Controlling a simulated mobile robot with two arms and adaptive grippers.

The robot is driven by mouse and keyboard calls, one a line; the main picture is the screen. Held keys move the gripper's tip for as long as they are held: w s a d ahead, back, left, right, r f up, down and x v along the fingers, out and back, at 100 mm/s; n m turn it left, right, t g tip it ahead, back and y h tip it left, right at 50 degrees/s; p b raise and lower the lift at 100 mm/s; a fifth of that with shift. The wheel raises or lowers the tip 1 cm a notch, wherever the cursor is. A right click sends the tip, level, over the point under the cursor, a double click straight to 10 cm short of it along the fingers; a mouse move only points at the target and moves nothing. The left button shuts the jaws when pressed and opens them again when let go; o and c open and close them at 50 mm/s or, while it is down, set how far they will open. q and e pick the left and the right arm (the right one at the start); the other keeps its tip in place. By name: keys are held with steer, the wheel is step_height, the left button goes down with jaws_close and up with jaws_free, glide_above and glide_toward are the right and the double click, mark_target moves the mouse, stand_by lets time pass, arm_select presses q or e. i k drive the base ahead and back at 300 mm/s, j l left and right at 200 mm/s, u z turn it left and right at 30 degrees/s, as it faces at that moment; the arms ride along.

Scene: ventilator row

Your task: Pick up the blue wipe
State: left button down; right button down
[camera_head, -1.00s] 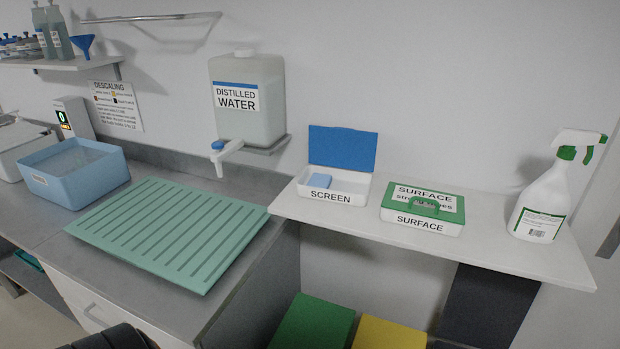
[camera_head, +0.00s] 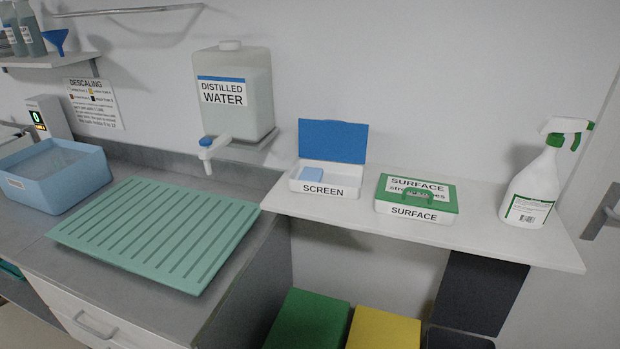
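The blue wipe (camera_head: 312,174) lies inside the white box labelled SCREEN (camera_head: 324,190), at its left side. The box's blue lid (camera_head: 333,141) stands open at the back. The box sits on the white shelf (camera_head: 480,241), left of the closed SURFACE box. The box's front wall hides the lower part of the wipe. Neither of my grippers is in view.
The green-lidded SURFACE box (camera_head: 416,199) and a spray bottle (camera_head: 534,183) stand on the same shelf. A distilled water tank (camera_head: 235,95) with a tap hangs at the left. A green ribbed mat (camera_head: 158,232) and a blue basin (camera_head: 52,174) are on the grey counter.

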mark_target(309, 173)
steer(key=i+j+u, duration=0.1)
steer(key=j, duration=0.3)
steer(key=i+j, duration=0.1)
steer(key=j, duration=0.3)
steer(key=j+u, duration=0.15)
steer(key=j, duration=0.25)
steer(key=i+j+u, duration=0.1)
steer(key=j, duration=0.25)
steer(key=i, duration=0.1)
